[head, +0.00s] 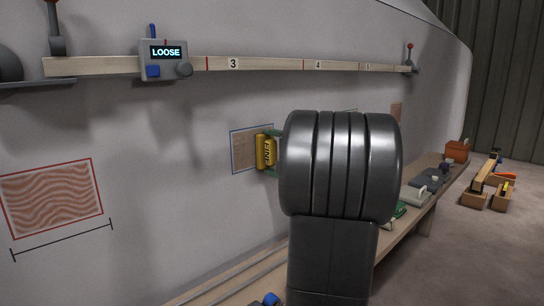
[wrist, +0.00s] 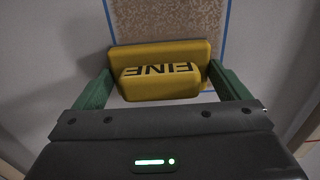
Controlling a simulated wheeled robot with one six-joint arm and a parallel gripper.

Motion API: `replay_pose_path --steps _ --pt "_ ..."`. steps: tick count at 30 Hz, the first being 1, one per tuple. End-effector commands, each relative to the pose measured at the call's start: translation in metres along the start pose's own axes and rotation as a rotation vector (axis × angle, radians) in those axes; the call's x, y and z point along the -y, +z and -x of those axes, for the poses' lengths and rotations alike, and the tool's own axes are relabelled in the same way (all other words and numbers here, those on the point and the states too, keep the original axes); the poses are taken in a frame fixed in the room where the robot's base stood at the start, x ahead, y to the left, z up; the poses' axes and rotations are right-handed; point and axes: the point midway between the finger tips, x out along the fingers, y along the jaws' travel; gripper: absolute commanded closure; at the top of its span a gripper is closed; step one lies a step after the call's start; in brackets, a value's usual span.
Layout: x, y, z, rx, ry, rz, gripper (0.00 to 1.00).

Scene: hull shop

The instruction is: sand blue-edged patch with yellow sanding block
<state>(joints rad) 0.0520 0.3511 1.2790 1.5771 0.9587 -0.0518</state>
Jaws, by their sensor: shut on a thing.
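The yellow sanding block (head: 265,151), marked FINE, is held at the wall over the right part of the blue-edged patch (head: 243,150). In the wrist view the yellow block (wrist: 160,70) sits between the green fingers of my gripper (wrist: 160,88), which is shut on it. The brown speckled patch (wrist: 168,22) with its blue edge shows beyond the block. Whether the block touches the patch I cannot tell. My dark arm hides much of the wall and bench right of the block in the head view.
A red-edged patch (head: 52,197) with wavy lines is at the left. A numbered batten (head: 265,64) with a box reading LOOSE (head: 165,60) runs along the wall above. A bench (head: 425,205) below carries several tools. Wooden blocks (head: 484,183) lie at the far right.

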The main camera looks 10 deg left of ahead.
Motion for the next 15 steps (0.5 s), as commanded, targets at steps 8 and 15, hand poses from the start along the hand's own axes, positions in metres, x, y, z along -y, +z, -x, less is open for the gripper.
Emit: replay_pose_path --steps 8,15 --pt "0.018 0.001 0.000 0.001 -0.002 0.001 0.25" --pt "0.035 0.000 0.000 0.001 -0.003 0.002 0.25"
